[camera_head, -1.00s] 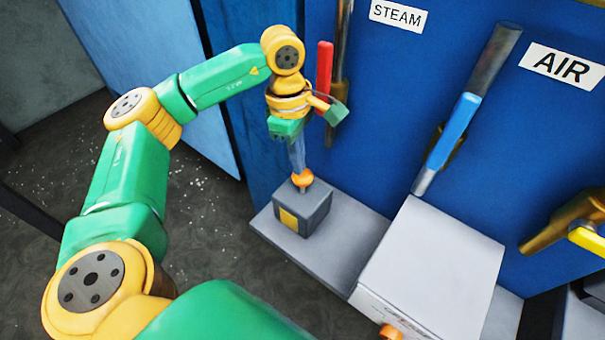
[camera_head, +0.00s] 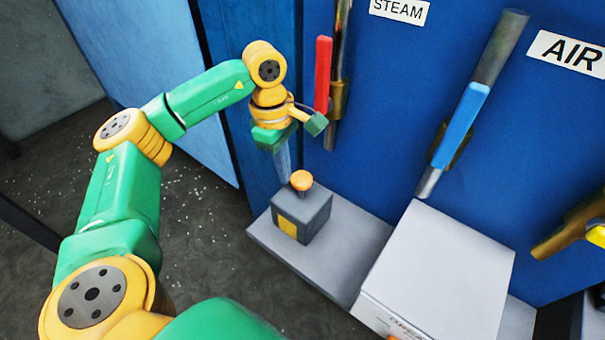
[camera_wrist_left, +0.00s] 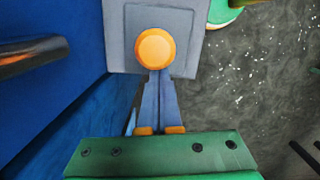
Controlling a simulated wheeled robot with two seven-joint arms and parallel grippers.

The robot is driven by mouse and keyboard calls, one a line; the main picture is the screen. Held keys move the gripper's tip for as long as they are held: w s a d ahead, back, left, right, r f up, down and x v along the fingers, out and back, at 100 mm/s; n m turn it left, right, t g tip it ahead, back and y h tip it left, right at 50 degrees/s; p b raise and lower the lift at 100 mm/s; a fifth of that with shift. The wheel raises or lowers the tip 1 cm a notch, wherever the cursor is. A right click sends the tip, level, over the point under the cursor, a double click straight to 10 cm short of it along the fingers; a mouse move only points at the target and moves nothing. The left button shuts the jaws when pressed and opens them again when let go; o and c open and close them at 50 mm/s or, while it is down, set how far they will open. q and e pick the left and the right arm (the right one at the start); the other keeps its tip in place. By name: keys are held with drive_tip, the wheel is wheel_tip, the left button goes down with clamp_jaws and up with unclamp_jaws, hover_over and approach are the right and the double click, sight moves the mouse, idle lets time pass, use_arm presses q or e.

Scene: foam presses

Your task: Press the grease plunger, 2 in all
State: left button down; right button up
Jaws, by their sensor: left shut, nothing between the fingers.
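The grease plunger has an orange round knob (camera_head: 301,180) on top of a dark grey box (camera_head: 315,212) with a yellow patch on its front. The knob also shows in the left wrist view (camera_wrist_left: 155,49), near the top centre. My left gripper (camera_head: 285,181) is shut and empty, pointing down just left of the knob in the head view. In the left wrist view its closed fingertips (camera_wrist_left: 159,74) meet the knob's lower edge in the picture; I cannot tell whether they touch it. My right gripper is not in view.
The box stands on a light grey ledge (camera_head: 345,262). A red-handled lever (camera_head: 323,75) is close to my left wrist, and a blue-handled lever (camera_head: 460,125) is further right. A large pale box (camera_head: 440,270) stands at right. Blue panels rise behind.

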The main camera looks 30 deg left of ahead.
sight(293, 175)
use_arm(q)
drive_tip(key=shift+a+f, duration=0.1)
drive_tip(key=shift+a, duration=0.2)
drive_tip(key=shift+w+r, duration=0.15)
drive_tip(key=shift+r, duration=0.25)
wheel_tip(293, 175, up, 6)
drive_tip(key=shift+a+r, duration=0.15)
drive_tip(key=shift+a, duration=0.2)
drive_tip(key=d+r+p, duration=0.3)
drive_tip(key=p, duration=0.5)
drive_tip(key=shift+d+r+p, duration=0.15)
drive_tip(key=shift+r+p, duration=0.05)
drive_tip(key=shift+p, duration=0.2)
drive_tip(key=shift+w+f, duration=0.1)
